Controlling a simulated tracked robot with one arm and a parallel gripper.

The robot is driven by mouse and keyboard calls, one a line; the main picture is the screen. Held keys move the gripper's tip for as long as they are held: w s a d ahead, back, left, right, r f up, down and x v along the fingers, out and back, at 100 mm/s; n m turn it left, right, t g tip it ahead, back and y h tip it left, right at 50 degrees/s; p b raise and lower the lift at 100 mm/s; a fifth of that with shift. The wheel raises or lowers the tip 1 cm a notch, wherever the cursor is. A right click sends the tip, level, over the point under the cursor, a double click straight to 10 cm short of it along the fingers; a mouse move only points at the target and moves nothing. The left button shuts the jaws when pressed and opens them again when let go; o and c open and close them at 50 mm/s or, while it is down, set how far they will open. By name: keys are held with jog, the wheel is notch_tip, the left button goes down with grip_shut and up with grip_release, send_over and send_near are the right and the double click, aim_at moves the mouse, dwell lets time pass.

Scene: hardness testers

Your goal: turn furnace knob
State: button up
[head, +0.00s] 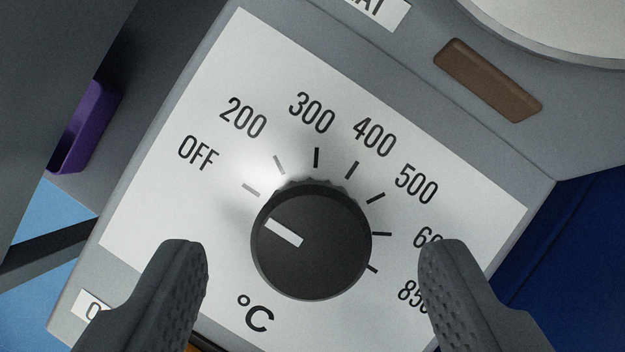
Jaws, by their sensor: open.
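The black round furnace knob (325,258) sits on a white dial plate (185,215) in the middle of the head view. The plate is tilted in the picture. It reads OFF, 200, 300, 400, 500, a partly covered 60-something and 850, with °C below. The knob's white pointer mark points up and left, toward the tick by OFF. My gripper (316,265) is open, one finger left of the knob and one right. Both fingers appear apart from the knob. The right finger partly covers the numbers at the right. How near the fingertips are to the plate I cannot tell.
The dial plate is on a grey furnace panel (540,195). A brown rectangular piece (488,80) and part of a pale round disc (575,22) show at upper right. A purple part (88,125) is at left. Dark blue (575,260) lies at right.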

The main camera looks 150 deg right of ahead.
aim_at(311, 241)
jog(key=shift+x, duration=1.15)
jog(key=shift+s, duration=0.1)
jog(key=shift+c, duration=0.3)
jog(key=c, duration=0.9)
jog(key=shift+a, duration=0.15)
